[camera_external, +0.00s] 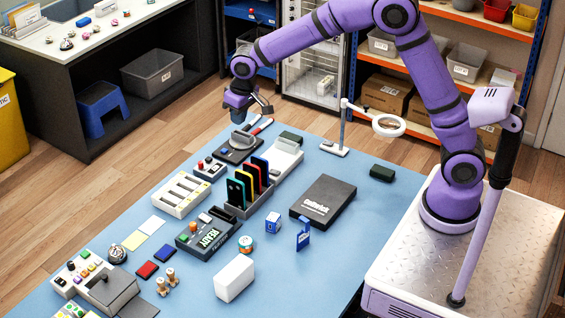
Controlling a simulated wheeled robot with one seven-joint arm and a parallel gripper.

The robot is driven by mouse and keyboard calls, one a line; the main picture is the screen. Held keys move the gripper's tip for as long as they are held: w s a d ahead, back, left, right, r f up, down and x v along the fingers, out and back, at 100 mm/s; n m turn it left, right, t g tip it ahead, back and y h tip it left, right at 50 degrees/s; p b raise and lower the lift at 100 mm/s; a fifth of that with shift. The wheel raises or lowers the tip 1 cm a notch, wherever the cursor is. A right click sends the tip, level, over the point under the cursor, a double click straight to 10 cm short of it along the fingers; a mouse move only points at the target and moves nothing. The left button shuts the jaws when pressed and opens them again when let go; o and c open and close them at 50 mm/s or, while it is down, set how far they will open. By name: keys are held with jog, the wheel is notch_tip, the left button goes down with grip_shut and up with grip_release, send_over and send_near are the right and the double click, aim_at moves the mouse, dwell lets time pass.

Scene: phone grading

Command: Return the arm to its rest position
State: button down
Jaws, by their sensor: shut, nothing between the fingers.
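My purple arm (309,38) rises from its base at the right and stretches left over the far end of the blue table (358,205). My gripper (240,116) hangs at the arm's end, pointing down, above or close to the table's far left edge. It is shut with nothing in it. I cannot tell whether the gripper touches anything.
A rack of upright phones (252,181), a black box (323,200), a white box (234,278) and a lamp with a ring head (389,125) stand on the table. The table's right part is mostly clear. Shelves (462,65) stand behind.

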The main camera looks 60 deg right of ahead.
jog(key=s+d+r+t, duration=0.1)
jog(key=s+d+r, duration=0.6)
jog(key=s, duration=0.2)
jog(key=s+d+r+t, duration=0.1)
jog(key=s+d+r, duration=0.55)
jog(key=s, duration=0.25)
jog(key=s+d, duration=0.3)
jog(key=s, duration=0.8)
jog(key=s+d+t, duration=0.1)
jog(key=s+d, duration=0.2)
jog(key=s, duration=0.8)
jog(key=shift+d+f, duration=0.25)
jog(key=shift+d, duration=0.15)
